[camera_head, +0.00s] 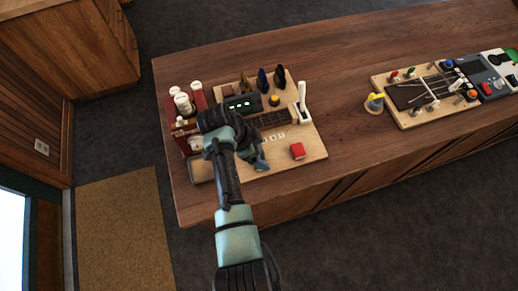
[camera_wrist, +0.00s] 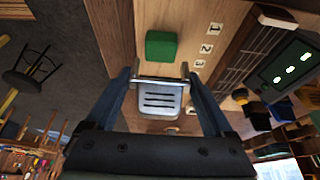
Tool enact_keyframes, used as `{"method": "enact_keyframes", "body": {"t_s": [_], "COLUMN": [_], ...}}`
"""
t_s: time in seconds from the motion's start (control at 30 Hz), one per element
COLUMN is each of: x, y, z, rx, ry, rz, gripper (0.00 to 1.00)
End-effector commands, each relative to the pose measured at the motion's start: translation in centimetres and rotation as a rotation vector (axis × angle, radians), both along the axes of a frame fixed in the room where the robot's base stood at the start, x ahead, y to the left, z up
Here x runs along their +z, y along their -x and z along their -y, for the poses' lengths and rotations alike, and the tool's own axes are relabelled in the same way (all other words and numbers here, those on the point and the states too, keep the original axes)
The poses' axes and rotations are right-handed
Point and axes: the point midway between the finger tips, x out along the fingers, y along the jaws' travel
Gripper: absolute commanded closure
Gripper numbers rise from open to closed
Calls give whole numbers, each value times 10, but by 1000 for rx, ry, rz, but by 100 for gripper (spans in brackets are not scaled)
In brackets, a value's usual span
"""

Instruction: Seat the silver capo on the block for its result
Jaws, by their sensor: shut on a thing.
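In the wrist view a silver piece with dark slots, which looks like the silver capo (camera_wrist: 160,99), sits between the fingertips of my gripper (camera_wrist: 160,82). My gripper is shut on it, above the front of the wooden board. The dark, fretted neck-like block (camera_wrist: 250,45) lies to the right in the wrist view, apart from the capo. In the head view this block (camera_head: 272,118) runs behind my gripper (camera_head: 260,162). The capo cannot be made out there.
A green block (camera_wrist: 161,46) and labels 1, 2, 3 (camera_wrist: 206,48) are near my gripper. The board (camera_head: 310,140) also holds a display with green lights (camera_head: 243,103), a red block (camera_head: 297,151), a white lever (camera_head: 302,100) and dark upright pieces.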

Motion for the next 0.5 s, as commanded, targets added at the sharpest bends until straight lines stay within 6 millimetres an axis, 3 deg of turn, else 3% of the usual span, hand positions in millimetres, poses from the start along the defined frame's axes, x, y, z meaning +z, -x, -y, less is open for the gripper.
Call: {"method": "enact_keyframes", "body": {"t_s": [0.03,0.2,0.5], "x": [-11,-28,-33], "y": [0,0,0], "z": [0,0,0], "rx": [0,0,0], "ry": [0,0,0], "rz": [0,0,0], "gripper": [77,77,77]}}
